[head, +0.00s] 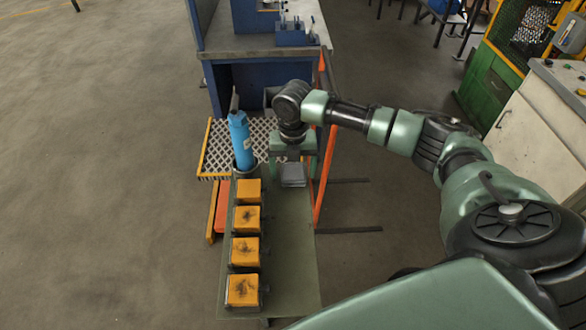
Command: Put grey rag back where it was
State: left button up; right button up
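A small grey folded piece, which looks like the grey rag (293,174), is at the far end of the narrow green bench (285,255), right of the yellow blocks. My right gripper (291,157) points down directly behind and over the grey piece, close to it or touching it. Its fingertips are too small and hidden to tell whether they are open or shut on it. My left gripper is not in view.
Several yellow-topped blocks (246,250) stand in a row along the bench's left side. A blue cylinder (241,140) stands behind them, by a metal grate step (215,150). An orange rail (325,175) runs right of the bench. Floor at left is clear.

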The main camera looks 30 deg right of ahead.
aim_at(293, 170)
notch_tip(293, 170, up, 12)
jog(key=b, duration=0.3)
jog(key=shift+r, duration=0.2)
jog(key=shift+f, duration=0.1)
